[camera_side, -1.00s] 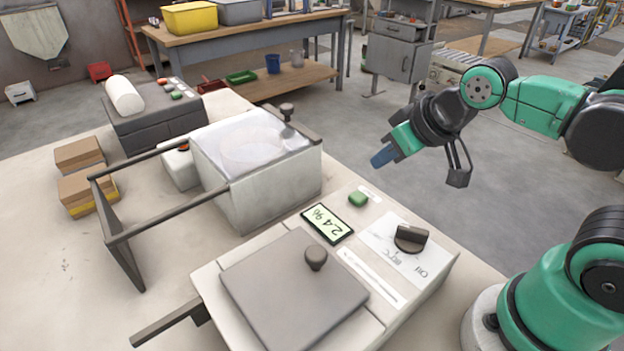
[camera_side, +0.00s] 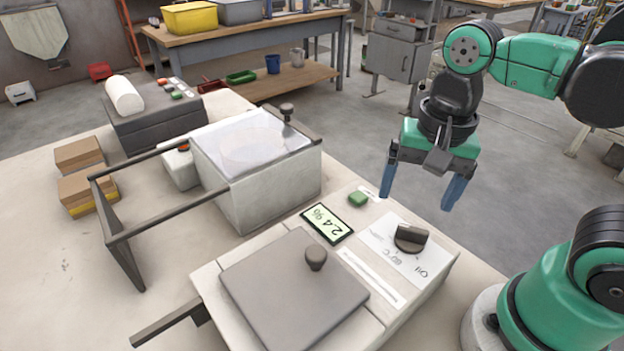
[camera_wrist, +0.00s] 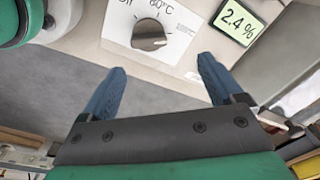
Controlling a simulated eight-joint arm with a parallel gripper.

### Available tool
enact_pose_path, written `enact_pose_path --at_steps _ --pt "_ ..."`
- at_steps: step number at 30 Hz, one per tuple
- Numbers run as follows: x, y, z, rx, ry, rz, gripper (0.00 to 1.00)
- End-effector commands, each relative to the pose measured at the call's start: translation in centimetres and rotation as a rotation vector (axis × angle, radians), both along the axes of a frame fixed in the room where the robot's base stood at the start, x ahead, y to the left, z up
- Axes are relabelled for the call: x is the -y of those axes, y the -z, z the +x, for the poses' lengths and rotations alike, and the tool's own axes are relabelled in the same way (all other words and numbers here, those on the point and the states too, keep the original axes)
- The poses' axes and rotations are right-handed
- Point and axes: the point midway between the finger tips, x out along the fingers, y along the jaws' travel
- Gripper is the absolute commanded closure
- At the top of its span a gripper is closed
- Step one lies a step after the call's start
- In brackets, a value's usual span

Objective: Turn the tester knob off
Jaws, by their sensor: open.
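The tester (camera_side: 205,283) is a light box with a grey lid at the front of the table. Its dark knob (camera_side: 411,238) sits on a white label near the right corner, with "80°C" and "Off" printed beside it. The knob also shows in the wrist view (camera_wrist: 149,35), near the top, below the "80°C" mark. The display (camera_side: 327,224) reads 2.4 %. My gripper (camera_side: 418,203) is open and empty, above and behind the knob, with its blue fingers pointing down. In the wrist view the fingers (camera_wrist: 160,75) are spread apart, short of the knob and not touching it.
A green button (camera_side: 358,199) sits behind the display. A round lid handle (camera_side: 316,258) stands up from the tester lid. A bin with a clear cover (camera_side: 275,195) and a dark frame (camera_side: 165,225) stand to the left. The space around my gripper is free.

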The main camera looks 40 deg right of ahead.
Motion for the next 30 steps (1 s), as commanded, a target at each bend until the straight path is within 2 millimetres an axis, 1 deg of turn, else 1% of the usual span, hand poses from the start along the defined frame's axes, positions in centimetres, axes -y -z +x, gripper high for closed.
enact_pose_path --at_steps 3,6,18,24,30 --pt "-0.2 -0.3 -0.9 -0.061 0.102 -0.003 0.13" --pt "-0.2 0.1 -1.0 -0.074 0.129 -0.005 0.13" --pt "-0.2 4.2 -0.9 -0.071 0.128 -0.005 0.13" --pt "-0.2 5.1 -1.0 -0.070 0.127 -0.005 0.13" --pt "-0.2 5.3 -1.0 -0.070 0.127 -0.005 0.13"
